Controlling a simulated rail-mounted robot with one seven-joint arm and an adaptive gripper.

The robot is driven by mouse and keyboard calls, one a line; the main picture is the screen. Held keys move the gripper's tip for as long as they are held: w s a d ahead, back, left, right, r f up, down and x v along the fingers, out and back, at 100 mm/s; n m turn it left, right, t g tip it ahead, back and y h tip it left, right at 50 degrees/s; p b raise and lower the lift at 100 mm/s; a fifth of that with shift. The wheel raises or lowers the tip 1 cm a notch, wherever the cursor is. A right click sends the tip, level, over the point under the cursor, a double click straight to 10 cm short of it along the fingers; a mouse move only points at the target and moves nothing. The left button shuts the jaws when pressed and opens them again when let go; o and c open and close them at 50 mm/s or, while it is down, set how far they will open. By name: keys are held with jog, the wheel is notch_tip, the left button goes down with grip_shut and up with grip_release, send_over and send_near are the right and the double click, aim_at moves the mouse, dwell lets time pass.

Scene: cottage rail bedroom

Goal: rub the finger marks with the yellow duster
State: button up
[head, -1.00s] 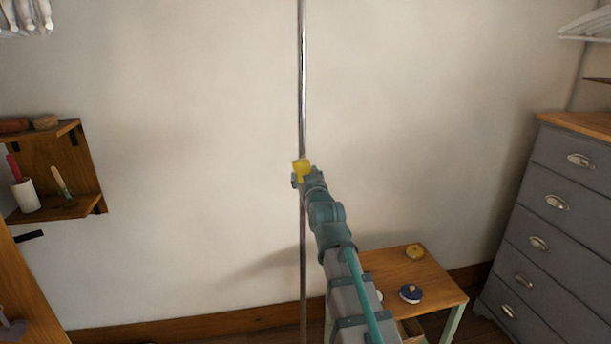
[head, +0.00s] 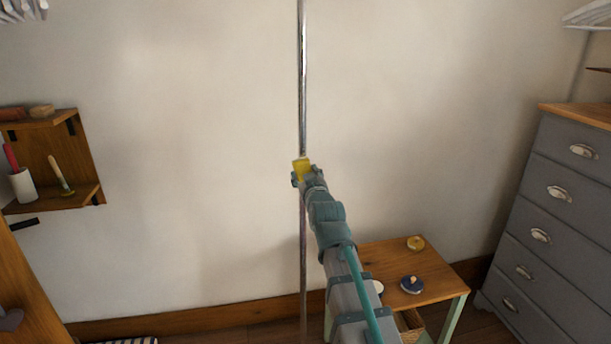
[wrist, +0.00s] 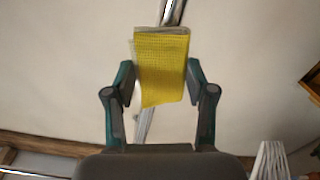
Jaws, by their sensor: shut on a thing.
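The yellow duster (head: 301,168) is a folded cloth held at the end of my outstretched arm. My gripper (head: 308,179) is shut on it. In the wrist view the duster (wrist: 160,68) sits between the two fingers of my gripper (wrist: 159,85), with a pale edge on its left and top. It overlaps a shiny upright metal pole (head: 303,85), also in the wrist view (wrist: 173,12); I cannot tell whether they touch. Small dark and yellowish specks show high on the pole, but I cannot tell whether they are finger marks. The duster and gripper hide part of the pole.
A low wooden table (head: 440,278) with a blue-and-white round item (head: 412,285) and a yellow one (head: 416,243) stands right of my arm. A grey chest of drawers (head: 545,210) is at the right. A wall shelf (head: 85,195) hangs left. The wall between is bare.

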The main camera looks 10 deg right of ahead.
jog(key=shift+s, duration=2.95)
jog(key=s, duration=0.3)
jog(key=shift+d, duration=0.1)
